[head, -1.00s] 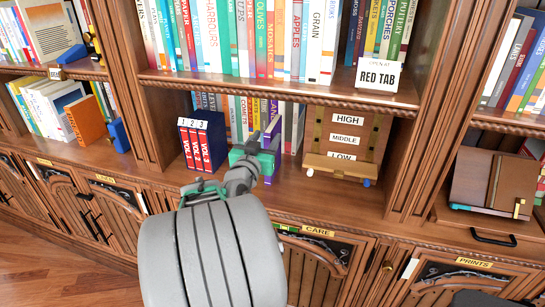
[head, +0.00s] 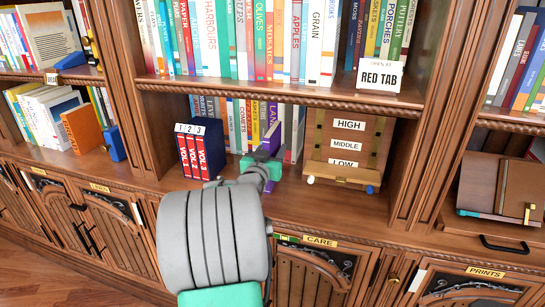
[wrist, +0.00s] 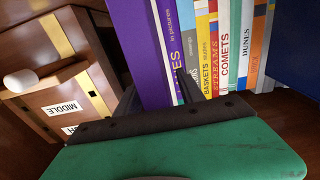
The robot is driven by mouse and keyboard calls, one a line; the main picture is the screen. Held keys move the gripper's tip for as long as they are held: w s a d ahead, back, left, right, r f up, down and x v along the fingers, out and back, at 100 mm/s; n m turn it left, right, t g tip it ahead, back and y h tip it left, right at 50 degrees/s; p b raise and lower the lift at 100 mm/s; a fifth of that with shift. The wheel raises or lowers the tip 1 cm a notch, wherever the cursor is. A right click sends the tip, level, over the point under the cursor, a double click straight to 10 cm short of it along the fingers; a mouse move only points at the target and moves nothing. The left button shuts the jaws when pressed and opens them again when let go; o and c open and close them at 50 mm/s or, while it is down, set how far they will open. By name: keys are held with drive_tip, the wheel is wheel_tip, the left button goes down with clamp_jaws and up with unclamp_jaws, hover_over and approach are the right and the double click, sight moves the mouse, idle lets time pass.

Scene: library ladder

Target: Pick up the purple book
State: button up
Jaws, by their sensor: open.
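The purple book (head: 272,112) stands upright in the lower shelf bay, its spine jutting out in front of the row. It also shows large in the wrist view (wrist: 130,45). My gripper (head: 271,152) is at the book's spine, with its jaws open. In the wrist view, one dark finger shows on each side of the book's near end, below the spine lettering. I cannot tell whether either finger touches it. My gripper hides part of the book in the head view.
A wooden box labelled HIGH, MIDDLE and LOW (head: 318,150) stands close on the right. Thin books (wrist: 225,45) fill the row behind. The upper shelf (head: 290,93) overhangs the bay.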

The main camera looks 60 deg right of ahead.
clamp_jaws()
idle(0.4)
idle(1.0)
